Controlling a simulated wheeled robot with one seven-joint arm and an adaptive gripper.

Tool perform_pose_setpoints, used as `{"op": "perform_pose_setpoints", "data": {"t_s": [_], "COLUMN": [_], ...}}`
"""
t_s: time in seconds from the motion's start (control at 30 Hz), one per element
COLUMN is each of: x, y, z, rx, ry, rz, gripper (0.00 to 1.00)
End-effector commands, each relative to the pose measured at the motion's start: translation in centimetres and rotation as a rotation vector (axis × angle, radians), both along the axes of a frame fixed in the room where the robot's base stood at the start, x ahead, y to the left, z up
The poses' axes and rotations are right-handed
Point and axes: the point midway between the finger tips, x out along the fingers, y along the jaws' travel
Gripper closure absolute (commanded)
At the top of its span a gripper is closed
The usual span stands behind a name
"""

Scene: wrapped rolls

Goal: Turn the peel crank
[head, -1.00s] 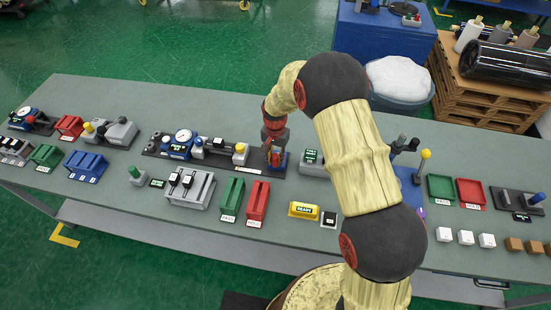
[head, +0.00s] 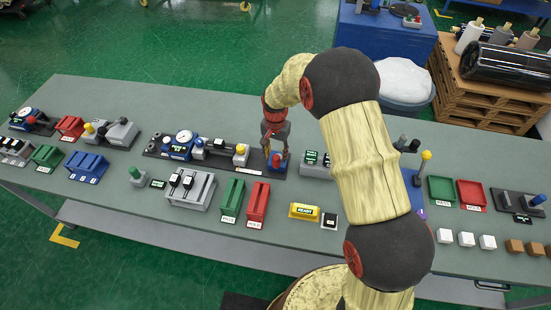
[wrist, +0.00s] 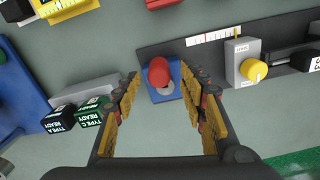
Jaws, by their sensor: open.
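A red knob (wrist: 159,72) stands on a small blue block with a pale round patch (wrist: 166,90); no label on it is readable, but it appears to be the peel crank. In the head view the red knob (head: 276,160) shows at the right end of a long black base plate. My gripper (head: 272,146) is over it, pointing down. In the wrist view my gripper (wrist: 160,84) is open, with one yellow-padded finger on each side of the knob. Contact cannot be told.
A grey block with a yellow knob (wrist: 255,70) and a white scale (wrist: 213,38) share the black plate.

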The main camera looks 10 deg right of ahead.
Motion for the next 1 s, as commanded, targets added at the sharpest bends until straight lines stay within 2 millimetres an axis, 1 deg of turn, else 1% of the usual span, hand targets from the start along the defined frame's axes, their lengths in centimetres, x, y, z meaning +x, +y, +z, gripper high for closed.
{"op": "perform_pose_setpoints", "data": {"t_s": [0.03, 0.2, 0.3, 0.4, 0.6, 1.0], "x": [0.1, 0.1, 0.1, 0.1, 0.0, 0.0], "y": [0.0, 0.0, 0.0, 0.0, 0.0, 0.0], "z": [1.3, 4.6, 6.1, 7.2, 8.1, 8.1], "rx": [0.000, 0.001, 0.000, 0.000, 0.001, 0.000], "ry": [-0.004, -0.003, -0.001, -0.001, 0.001, 0.000], "rz": [0.000, 0.000, 0.000, 0.000, 0.000, 0.000], "gripper": [0.58, 0.58, 0.58, 0.58, 0.58, 0.58]}}
